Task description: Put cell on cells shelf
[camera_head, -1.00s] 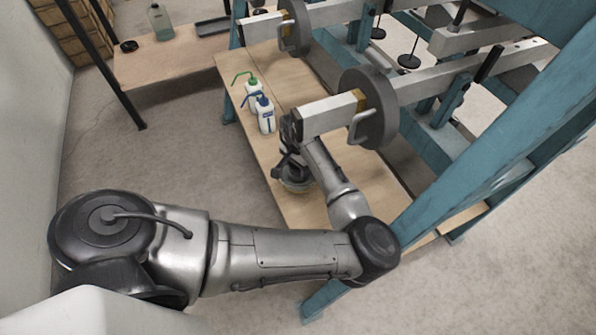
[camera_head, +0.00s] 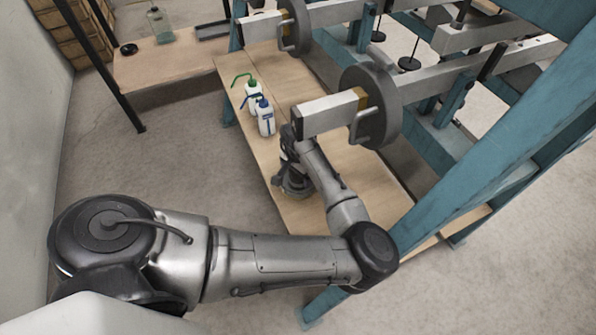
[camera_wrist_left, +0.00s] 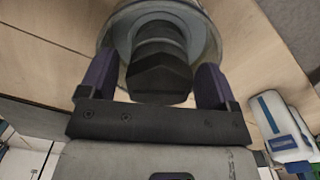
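The cell (camera_wrist_left: 205,38) is a round, pale metal-rimmed body with a black faceted knob on top, in the left wrist view. It stands on the wooden bench (camera_head: 370,190). My left gripper (camera_wrist_left: 155,82) is open, with one dark finger on each side of the knob. A gap shows at the left finger; whether the right finger touches the knob is unclear. In the head view, my left gripper (camera_head: 293,184) is low over the bench's near edge and hides most of the cell. I cannot tell which surface is the cells shelf. My right gripper is not in view.
Wash bottles with a green cap (camera_head: 251,95) and a blue cap (camera_head: 265,116) stand beyond the gripper. A lever beam with a round weight (camera_head: 372,108) overhangs the bench. A blue frame post (camera_head: 480,140) rises at right. A wooden table (camera_head: 180,62) holds a clear bottle (camera_head: 160,24).

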